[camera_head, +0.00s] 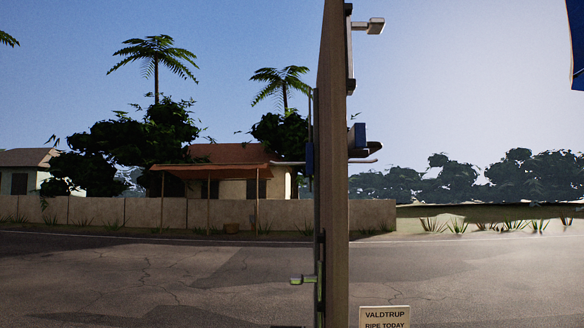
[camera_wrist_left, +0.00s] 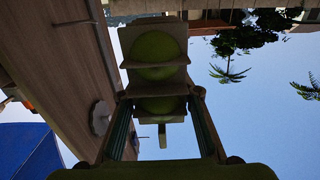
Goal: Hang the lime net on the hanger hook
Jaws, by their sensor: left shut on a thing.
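In the left wrist view, my left gripper (camera_wrist_left: 156,82) is shut on the lime net (camera_wrist_left: 156,47). Round green limes show between and behind its pale finger parts; the mesh itself is too dark to make out. The net is held off the ground, close beside a wooden panel. In the head view, a thin rod (camera_head: 289,162) sticks out left from a blue bracket (camera_head: 309,160) on the panel, and a curved rod (camera_head: 365,160) sticks out right. I cannot tell which is the hanger hook. Neither gripper shows clearly in the head view; my right gripper is not in view.
The tall wooden panel (camera_head: 334,190) stands nearly edge-on in the head view; its face (camera_wrist_left: 60,60) fills the left of the wrist view, with a round pale disc (camera_wrist_left: 101,117). A lamp-like fitting (camera_head: 368,26) juts from its top. A sign (camera_head: 384,316) stands below right.

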